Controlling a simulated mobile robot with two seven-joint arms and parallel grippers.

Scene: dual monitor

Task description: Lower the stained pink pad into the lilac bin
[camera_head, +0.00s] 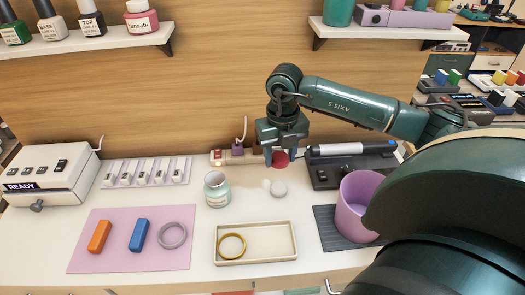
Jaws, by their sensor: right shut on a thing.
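My right gripper (283,157) points down over the back middle of the table, shut on a small round reddish-pink pad (280,160). The pad is held above the table, apart from the lilac bin; stain detail is too small to make out. The lilac bin (352,222) is an open, round container on a dark grey mat at the right, partly hidden by my right arm. The gripper is to the left of the bin and farther back. My left gripper is not in view.
A white round item (278,189) lies below the gripper, beside an open jar (217,190). A cream tray (283,253) holds a gold ring. A dark device (322,178) with a white wand stands behind the bin. A pink mat (107,261) with blocks lies left.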

